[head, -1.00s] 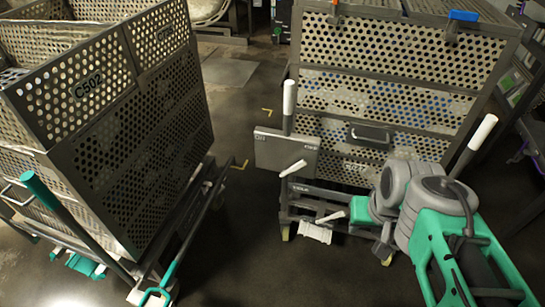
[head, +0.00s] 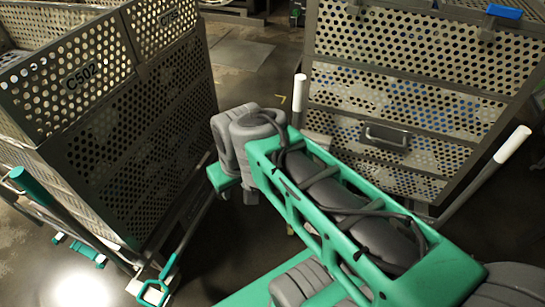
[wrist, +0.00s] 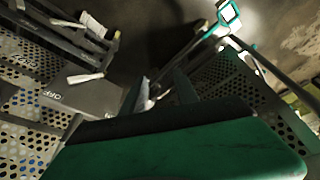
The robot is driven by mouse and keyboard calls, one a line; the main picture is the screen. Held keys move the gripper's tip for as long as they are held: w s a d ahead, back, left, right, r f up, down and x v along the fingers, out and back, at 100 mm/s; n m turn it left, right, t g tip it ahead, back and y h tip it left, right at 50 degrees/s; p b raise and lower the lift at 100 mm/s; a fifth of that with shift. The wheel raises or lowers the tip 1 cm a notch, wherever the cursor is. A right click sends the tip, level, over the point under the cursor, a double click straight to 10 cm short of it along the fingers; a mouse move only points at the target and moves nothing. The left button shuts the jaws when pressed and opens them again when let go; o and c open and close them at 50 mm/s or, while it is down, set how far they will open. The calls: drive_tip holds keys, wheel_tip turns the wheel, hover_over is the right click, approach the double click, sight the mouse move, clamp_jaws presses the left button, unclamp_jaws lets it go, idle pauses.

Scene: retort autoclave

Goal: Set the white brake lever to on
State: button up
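The white brake lever (wrist: 85,77) shows in the wrist view at the left, as a short white handle beside a grey plate (wrist: 90,100) marked OFF. It lies close to the OFF marking; the ON marking is not visible there. In the head view my arm hides the lever and most of the plate. My gripper (wrist: 175,130) fills the lower part of the wrist view as a green block with a dark edge. It appears apart from the lever, which is up and to its left.
A perforated basket cart (head: 395,85) with white-gripped handles (head: 513,143) stands behind my arm. Another perforated basket (head: 105,110), marked C502, is at the left, with a teal hook-shaped handle (head: 155,292) low in front. Dark floor shows between the carts.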

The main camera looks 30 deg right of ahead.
drive_tip(key=w+d+f+n+y, duration=0.1)
drive_tip(key=w+d+f+n, duration=0.1)
drive_tip(key=w+d, duration=0.35)
drive_tip(key=w+d+f+n, duration=0.1)
drive_tip(key=w+d+f, duration=0.15)
drive_tip(key=d, duration=0.55)
drive_tip(key=w+d+f+n+y, duration=0.1)
drive_tip(key=w+d+f+n, duration=0.15)
drive_tip(key=d, duration=0.35)
drive_tip(key=shift+n+y, duration=0.4)
drive_tip(key=shift+n, duration=0.35)
drive_tip(key=d+f, duration=0.2)
drive_tip(key=d, duration=0.2)
drive_tip(key=s+d+f, duration=0.1)
drive_tip(key=d+f, duration=0.1)
drive_tip(key=d, duration=0.2)
drive_tip(key=s+d+f, duration=0.1)
drive_tip(key=d+f, duration=0.2)
drive_tip(key=d, duration=0.1)
drive_tip(key=shift+s+d, duration=0.1)
drive_tip(key=shift+s, duration=0.05)
drive_tip(key=x, duration=0.5)
drive_tip(key=p+x, duration=0.1)
drive_tip(key=x, duration=0.1)
drive_tip(key=shift+d+f, duration=0.25)
drive_tip(key=shift+f, duration=0.3)
drive_tip(key=shift+c, duration=0.2)
clamp_jaws()
